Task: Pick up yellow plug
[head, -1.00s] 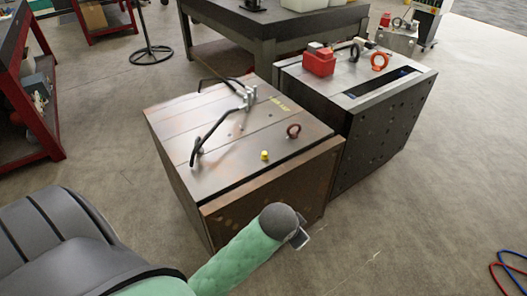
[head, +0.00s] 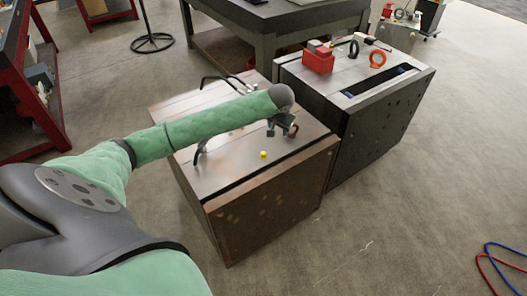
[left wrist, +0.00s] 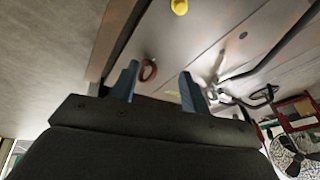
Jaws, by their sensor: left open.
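The small yellow plug (head: 263,154) stands on the top of the brown mould base (head: 225,180), close to its front edge. It also shows at the top of the left wrist view (left wrist: 179,7). My left gripper (head: 283,128) is over the brown mould base, apart from the plug, behind it and a little to the right. Its two blue-grey fingers (left wrist: 158,90) are spread with nothing between them held. A dark red eyebolt ring (left wrist: 148,70) appears just beyond one finger; in the head view the ring (head: 292,131) is partly hidden by the gripper. My right gripper is not seen.
Bent black handles (head: 222,84) rise from the brown base, partly behind my left arm. A grey mould base (head: 352,105) stands close on the right, carrying a red box (head: 318,61) and an orange ring (head: 378,58). Open floor lies in front and right.

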